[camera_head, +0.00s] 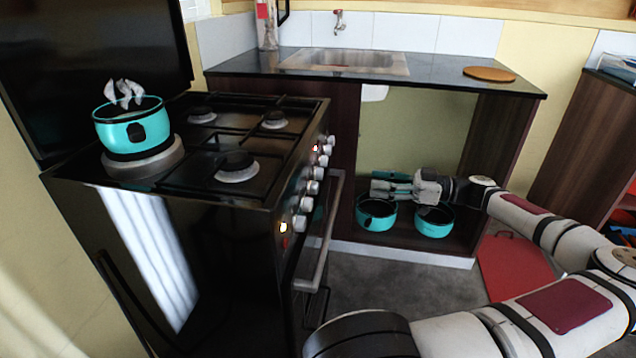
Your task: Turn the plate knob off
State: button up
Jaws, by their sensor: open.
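The stove (240,215) stands at left with a column of several silver knobs on its right-hand front panel. The nearest knob (299,222) sits beside a lit orange light (283,227); which knob serves the plate cannot be told. A round plate (150,165) on the stove's near left carries a teal pot (133,128) with pale pieces sticking out. My gripper (378,186) is open, its fingers pointing left toward the stove. In the picture it is right of the knobs and apart from them, with nothing visible between its fingers.
The oven door handle (320,245) juts out below the knobs. Two teal pots (376,215) (434,221) stand in the open cabinet, just below my gripper in the picture. The counter (440,78) with a sink (345,61) is behind. Grey floor (375,280) lies free in front.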

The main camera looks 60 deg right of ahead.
aim_at(323, 175)
jog(key=b+x, duration=0.2)
jog(key=x, duration=1.1)
jog(key=shift+w+a, duration=0.2)
jog(key=shift+w, duration=0.1)
grip_shut()
